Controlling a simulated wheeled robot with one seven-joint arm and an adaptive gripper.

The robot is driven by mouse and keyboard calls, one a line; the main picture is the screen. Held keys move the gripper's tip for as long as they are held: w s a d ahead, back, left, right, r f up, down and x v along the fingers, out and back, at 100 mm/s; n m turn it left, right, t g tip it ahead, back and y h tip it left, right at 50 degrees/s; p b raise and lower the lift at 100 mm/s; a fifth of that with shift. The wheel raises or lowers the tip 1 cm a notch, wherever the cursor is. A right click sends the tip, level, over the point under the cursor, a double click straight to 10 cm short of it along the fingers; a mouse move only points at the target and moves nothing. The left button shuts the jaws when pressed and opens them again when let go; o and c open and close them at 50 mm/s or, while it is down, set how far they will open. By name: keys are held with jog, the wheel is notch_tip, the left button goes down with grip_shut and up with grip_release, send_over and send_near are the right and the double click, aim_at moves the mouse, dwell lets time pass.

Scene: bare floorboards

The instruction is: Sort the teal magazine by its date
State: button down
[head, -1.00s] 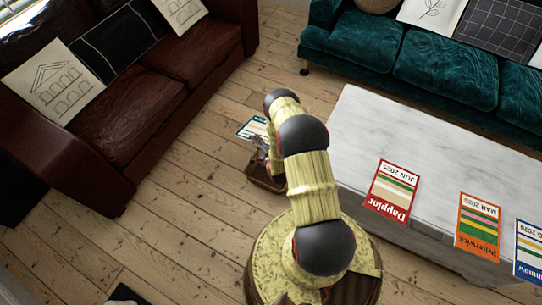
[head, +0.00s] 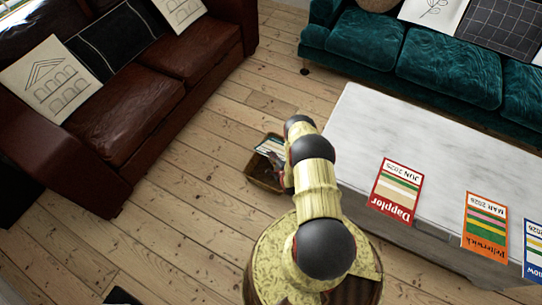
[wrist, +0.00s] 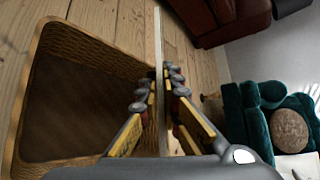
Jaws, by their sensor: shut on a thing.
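The teal magazine (head: 270,146) shows in the head view as a small pale and teal patch at the far end of a brown wicker basket (head: 257,180) on the floor. My gripper (head: 279,163) is partly hidden behind my arm. In the wrist view my gripper (wrist: 163,88) is shut on the magazine (wrist: 158,40), which shows edge-on as a thin pale strip. The basket (wrist: 35,90) opens to the left of the fingers and looks empty there. The magazine overlaps the basket's rim; I cannot tell if its lower edge is inside. Its date is not readable.
A white table (head: 385,130) stands at right with a red June 2025 magazine (head: 397,190), an orange March 2026 one (head: 485,225) and a blue-edged 2026 one (head: 533,250). A brown sofa (head: 130,105) and a teal sofa (head: 400,50) border clear floorboards.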

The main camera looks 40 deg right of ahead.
notch_tip(320, 180, down, 8)
jog(key=b, duration=0.2)
jog(key=shift+f, duration=0.15)
dwell(0.4)
jog(key=c, duration=1.9)
grip_release()
jog(key=shift+s+a+r+p, duration=0.45)
jog(key=shift+a+r+p, duration=0.4)
jog(key=shift+a, duration=0.25)
jog(key=shift+s+a+r+p, duration=0.5)
jog(key=shift+a+r+p, duration=0.3)
jog(key=shift+a, duration=0.35)
jog(key=shift+s+a+r+p, duration=0.45)
jog(key=shift+a+r+p, duration=0.25)
jog(key=shift+a+r, duration=0.3)
